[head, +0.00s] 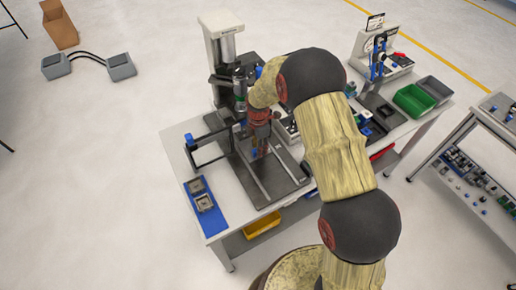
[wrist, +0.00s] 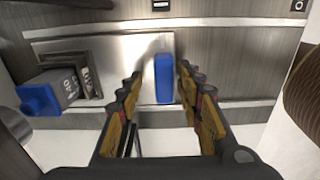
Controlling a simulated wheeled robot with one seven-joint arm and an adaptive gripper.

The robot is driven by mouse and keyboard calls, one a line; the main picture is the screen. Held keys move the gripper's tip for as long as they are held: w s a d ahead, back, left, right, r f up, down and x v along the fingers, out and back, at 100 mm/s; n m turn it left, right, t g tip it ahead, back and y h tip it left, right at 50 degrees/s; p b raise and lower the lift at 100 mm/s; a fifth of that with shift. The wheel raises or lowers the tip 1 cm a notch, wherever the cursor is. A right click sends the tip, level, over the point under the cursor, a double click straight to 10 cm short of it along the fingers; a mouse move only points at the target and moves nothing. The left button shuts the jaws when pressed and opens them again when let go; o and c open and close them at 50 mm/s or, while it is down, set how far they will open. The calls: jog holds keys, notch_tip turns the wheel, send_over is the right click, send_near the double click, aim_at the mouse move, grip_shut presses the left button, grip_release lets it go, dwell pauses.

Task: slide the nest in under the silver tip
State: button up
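The nest appears to be the silver plate (wrist: 120,47) between two rails, with a dark square frame (wrist: 88,72) on its left part and an upright blue handle (wrist: 164,80) at its right end. My gripper (wrist: 158,82) is open, with its fingers on either side of the blue handle; I cannot tell if either touches it. In the head view my gripper (head: 259,137) points down over the rails, just above the blue handle (head: 260,153). The grey press (head: 222,48) stands behind. Its silver tip is hidden or too small to make out.
A black bracket with a blue knob (head: 190,140) stands left of the rails; a grey block with a blue end (wrist: 38,100) shows left in the wrist view. A blue mat (head: 212,221) holds two square metal parts. Green (head: 413,100) and grey bins stand at right.

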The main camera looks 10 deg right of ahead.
notch_tip(320, 180, up, 11)
dwell(0.4)
jog(key=shift+r, duration=0.1)
dwell(0.3)
